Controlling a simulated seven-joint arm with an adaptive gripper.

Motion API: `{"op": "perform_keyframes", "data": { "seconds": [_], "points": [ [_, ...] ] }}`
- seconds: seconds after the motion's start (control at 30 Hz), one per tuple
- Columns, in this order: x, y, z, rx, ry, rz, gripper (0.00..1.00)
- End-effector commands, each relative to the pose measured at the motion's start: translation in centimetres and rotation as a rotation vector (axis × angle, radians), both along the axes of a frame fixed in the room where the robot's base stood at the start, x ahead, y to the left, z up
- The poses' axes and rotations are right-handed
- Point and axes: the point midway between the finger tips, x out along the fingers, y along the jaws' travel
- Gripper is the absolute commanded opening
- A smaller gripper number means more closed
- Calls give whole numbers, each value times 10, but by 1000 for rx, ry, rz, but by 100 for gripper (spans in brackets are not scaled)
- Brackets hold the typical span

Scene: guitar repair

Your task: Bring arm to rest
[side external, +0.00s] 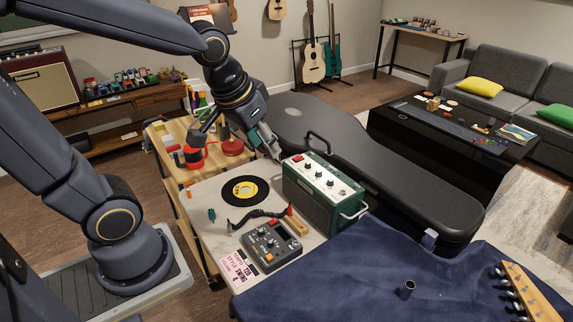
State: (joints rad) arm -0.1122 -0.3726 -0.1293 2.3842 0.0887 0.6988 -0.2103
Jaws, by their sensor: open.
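My gripper (240,144) hangs from my arm in the upper middle of the side external view. It is open, with its two fingers spread apart and nothing seen between them. One finger reaches left near a red item on the wooden side table, and the other reaches right close to the green amplifier (322,193). The height of the fingers above these things is hard to tell. The task line names no object.
A black guitar case (400,170) lies behind the amplifier. A vinyl record (245,190), a pedal (270,245) and a cable (255,217) lie on the pale worktop.

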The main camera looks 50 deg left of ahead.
Motion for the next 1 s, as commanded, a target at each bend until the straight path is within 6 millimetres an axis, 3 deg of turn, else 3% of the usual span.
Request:
{"op": "perform_keyframes", "data": {
  "seconds": [0.33, 0.43, 0.6, 0.8, 1.0],
  "points": [
    [-1, -1, 2, 0, -6, -4, 43],
    [-3, -4, 13, 1, -49, -14, 43],
    [-38, -7, 36, -24, -125, -44, 43],
    [-79, -9, 28, -44, -69, -128, 43],
    [-80, -10, 26, -35, -53, -148, 43]
  ]
}}
